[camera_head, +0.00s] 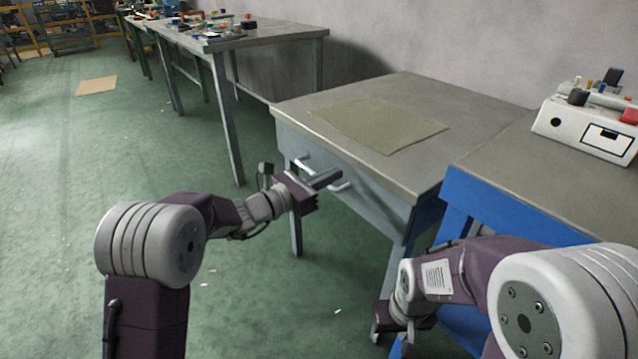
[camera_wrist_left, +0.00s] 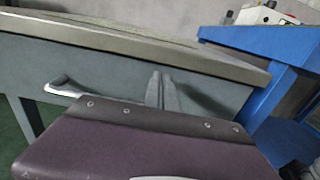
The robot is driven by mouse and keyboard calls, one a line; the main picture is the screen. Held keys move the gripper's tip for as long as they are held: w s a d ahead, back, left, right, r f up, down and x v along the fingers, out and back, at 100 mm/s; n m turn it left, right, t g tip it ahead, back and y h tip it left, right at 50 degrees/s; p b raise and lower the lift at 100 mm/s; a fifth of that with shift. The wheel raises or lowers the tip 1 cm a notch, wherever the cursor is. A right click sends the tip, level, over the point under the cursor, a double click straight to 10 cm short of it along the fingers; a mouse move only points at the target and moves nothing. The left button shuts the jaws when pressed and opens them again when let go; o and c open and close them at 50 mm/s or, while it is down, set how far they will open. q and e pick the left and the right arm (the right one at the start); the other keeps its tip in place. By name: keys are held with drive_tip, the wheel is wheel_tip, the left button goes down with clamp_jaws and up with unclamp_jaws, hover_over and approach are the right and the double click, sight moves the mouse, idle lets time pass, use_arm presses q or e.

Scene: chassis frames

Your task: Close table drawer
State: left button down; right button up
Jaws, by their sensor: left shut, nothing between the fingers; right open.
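The grey table (camera_head: 440,110) has a drawer (camera_head: 372,197) under its top, with a grey front that also shows in the wrist view (camera_wrist_left: 115,75). Two light handle parts show on the front, one at left (camera_head: 302,161) and one nearer the middle (camera_head: 343,187). The wrist view shows one handle end (camera_wrist_left: 62,86) left of the fingers. My left gripper (camera_head: 327,178) is shut and empty, fingertips close to the drawer front between the handle parts; contact cannot be told. Any drawer gap is hard to see. My right gripper (camera_head: 378,328) is low at right, open, its fingers partly hidden.
A thin greenish mat (camera_head: 380,125) lies on the table. A blue-framed bench (camera_head: 460,205) stands close on the right, bearing a white control box (camera_head: 585,130). Another cluttered workbench (camera_head: 270,38) stands behind. The green floor at left is mostly clear, with a cardboard sheet (camera_head: 97,86).

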use_arm(q)
drive_tip(key=p+v, duration=0.3)
drive_tip(key=v, duration=0.8)
use_arm(e)
drive_tip(key=r, duration=0.3)
drive_tip(key=shift+s+a+r, duration=0.2)
drive_tip(key=shift+s, duration=0.05)
drive_tip(key=shift+r, duration=0.1)
